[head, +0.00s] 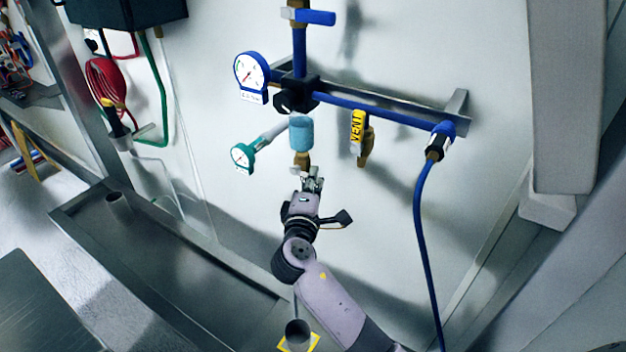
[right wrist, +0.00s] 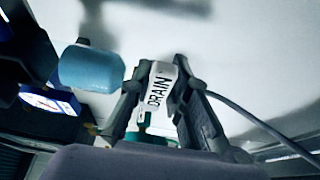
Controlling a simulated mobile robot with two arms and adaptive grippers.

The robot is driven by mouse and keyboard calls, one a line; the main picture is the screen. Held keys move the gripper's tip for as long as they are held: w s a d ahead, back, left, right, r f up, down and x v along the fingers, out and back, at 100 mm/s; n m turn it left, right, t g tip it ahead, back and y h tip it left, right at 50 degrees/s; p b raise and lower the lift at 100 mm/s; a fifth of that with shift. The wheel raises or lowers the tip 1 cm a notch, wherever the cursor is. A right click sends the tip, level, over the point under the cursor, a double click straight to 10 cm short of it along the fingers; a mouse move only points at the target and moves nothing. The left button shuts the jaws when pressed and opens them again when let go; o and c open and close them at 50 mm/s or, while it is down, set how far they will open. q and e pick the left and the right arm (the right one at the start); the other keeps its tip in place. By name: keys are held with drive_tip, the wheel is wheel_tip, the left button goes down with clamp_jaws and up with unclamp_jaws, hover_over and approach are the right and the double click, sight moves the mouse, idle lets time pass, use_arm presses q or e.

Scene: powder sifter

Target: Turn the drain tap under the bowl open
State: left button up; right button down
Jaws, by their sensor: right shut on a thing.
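The blue-teal bowl (head: 301,134) hangs under the black regulator body on the wall pipe. The brass drain tap (head: 301,160) is directly below it. My right gripper (head: 313,180) reaches up from below to the tap. In the right wrist view, the fingers (right wrist: 162,74) are shut on the tap's white handle, the drain handle (right wrist: 158,90), which reads DRAIN. The bowl (right wrist: 92,68) shows left of the fingers there. The fingers hide part of the handle, and I cannot tell its exact angle to the tap body. My left gripper is not in view.
A teal gauge (head: 242,157) sticks out left of the bowl, and a blue gauge (head: 251,74) sits above it. A yellow VENT handle (head: 357,131) is close on the right. A blue hose (head: 424,240) hangs further right. The wall below the VENT handle is clear.

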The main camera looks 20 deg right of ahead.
idle(0.4)
drive_tip(key=shift+r+n+g, duration=0.4)
drive_tip(key=shift+r+n, duration=0.1)
drive_tip(key=shift+n, duration=0.3)
drive_tip(key=shift+w+a+r+n+g+y, duration=0.15)
drive_tip(key=shift+r+n+g+y, duration=0.25)
drive_tip(key=shift+n, duration=0.7)
drive_tip(key=c, duration=1.5)
unclamp_jaws()
drive_tip(key=shift+r, duration=0.1)
